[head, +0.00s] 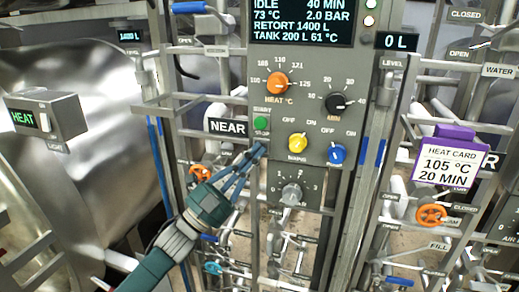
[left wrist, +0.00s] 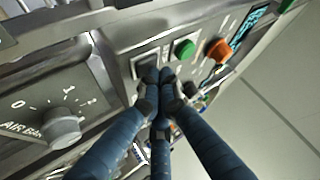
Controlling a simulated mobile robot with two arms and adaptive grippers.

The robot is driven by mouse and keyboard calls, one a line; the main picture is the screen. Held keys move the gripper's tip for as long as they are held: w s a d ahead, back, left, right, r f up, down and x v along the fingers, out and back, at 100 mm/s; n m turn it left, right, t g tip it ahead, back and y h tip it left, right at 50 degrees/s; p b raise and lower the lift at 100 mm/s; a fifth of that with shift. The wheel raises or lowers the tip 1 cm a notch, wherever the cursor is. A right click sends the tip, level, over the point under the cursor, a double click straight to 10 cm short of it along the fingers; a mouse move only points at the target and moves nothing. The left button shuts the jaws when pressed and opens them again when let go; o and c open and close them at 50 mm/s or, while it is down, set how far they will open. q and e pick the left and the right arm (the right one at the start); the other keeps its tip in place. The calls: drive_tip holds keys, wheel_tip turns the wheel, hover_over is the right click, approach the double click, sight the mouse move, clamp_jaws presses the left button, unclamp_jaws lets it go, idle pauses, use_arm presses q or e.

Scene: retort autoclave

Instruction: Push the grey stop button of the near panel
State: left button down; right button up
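The near panel (head: 300,150) faces me, with its NEAR label (head: 227,127) on the left. Its green start button (head: 261,122) shows above the word STOP; it also shows in the left wrist view (left wrist: 183,48). The grey stop button (left wrist: 146,63) shows in the left wrist view beside the green one, partly covered by my fingertips. In the head view my fingers hide most of it. My left gripper (head: 259,150) has its fingers drawn together, empty, with the tips (left wrist: 158,76) at or just in front of the stop button. Contact cannot be told. My right gripper is out of view.
An orange heat knob (head: 277,84), a black knob (head: 337,103), a yellow knob (head: 297,143) and a blue knob (head: 337,154) sit on the panel. A grey knob (head: 291,193) is below. Pipes and orange valves (head: 200,174) surround it. A purple heat card (head: 447,161) hangs right.

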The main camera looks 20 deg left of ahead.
use_arm(q)
drive_tip(key=shift+w, duration=0.15)
idle(0.4)
drive_tip(key=shift+s, duration=1.05)
drive_tip(key=s+p, duration=0.1)
drive_tip(key=s, duration=0.4)
drive_tip(key=shift+a, duration=0.1)
drive_tip(key=shift+f, duration=0.1)
